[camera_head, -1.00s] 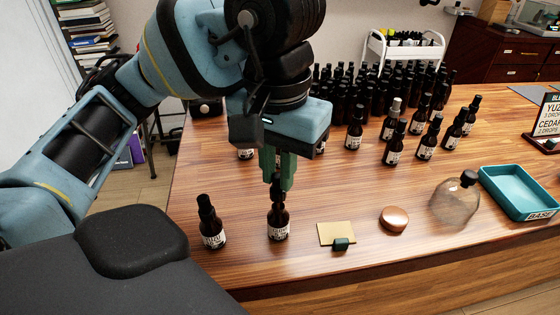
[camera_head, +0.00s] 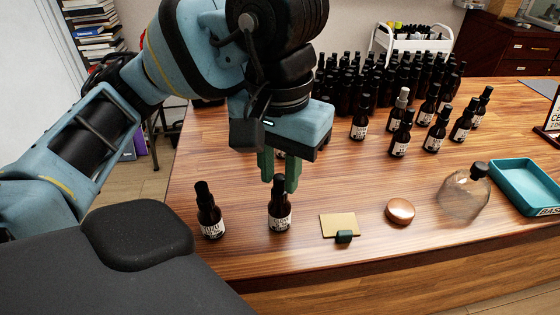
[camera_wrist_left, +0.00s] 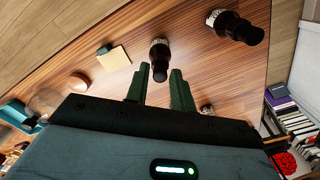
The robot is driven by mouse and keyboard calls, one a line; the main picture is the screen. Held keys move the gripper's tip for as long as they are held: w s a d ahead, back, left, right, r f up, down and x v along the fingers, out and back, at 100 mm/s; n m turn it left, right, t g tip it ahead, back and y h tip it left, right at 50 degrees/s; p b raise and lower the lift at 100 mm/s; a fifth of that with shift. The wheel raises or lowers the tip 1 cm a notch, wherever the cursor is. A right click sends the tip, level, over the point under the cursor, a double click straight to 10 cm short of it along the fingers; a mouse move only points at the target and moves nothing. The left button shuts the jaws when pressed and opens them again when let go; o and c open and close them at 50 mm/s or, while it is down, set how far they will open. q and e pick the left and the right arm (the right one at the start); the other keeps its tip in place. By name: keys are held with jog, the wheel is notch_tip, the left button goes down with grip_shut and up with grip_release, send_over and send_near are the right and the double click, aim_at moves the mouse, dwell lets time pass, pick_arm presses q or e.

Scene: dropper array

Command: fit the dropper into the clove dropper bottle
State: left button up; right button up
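The bottle in the middle (camera_head: 280,217) stands upright at the table's front, dark brown with a white label too small to read surely. Its black dropper (camera_head: 279,189) sits upright in its neck. My left gripper (camera_head: 279,185) has two green fingers spread apart, with nothing held between them. It is at the height of the dropper's top, apparently just behind it. In the left wrist view the dropper top (camera_wrist_left: 160,72) lies just beyond the open fingertips. My right gripper is not in view.
A similar bottle (camera_head: 209,215) stands to the left. Many dark bottles (camera_head: 385,85) crowd the back.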

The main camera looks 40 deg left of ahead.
pick_arm(q)
jog(key=o, duration=0.3)
jog(key=shift+r, duration=0.1)
notch_tip(320, 180, up, 8)
jog(key=shift+f+p, duration=0.15)
jog(key=shift+p, duration=0.8)
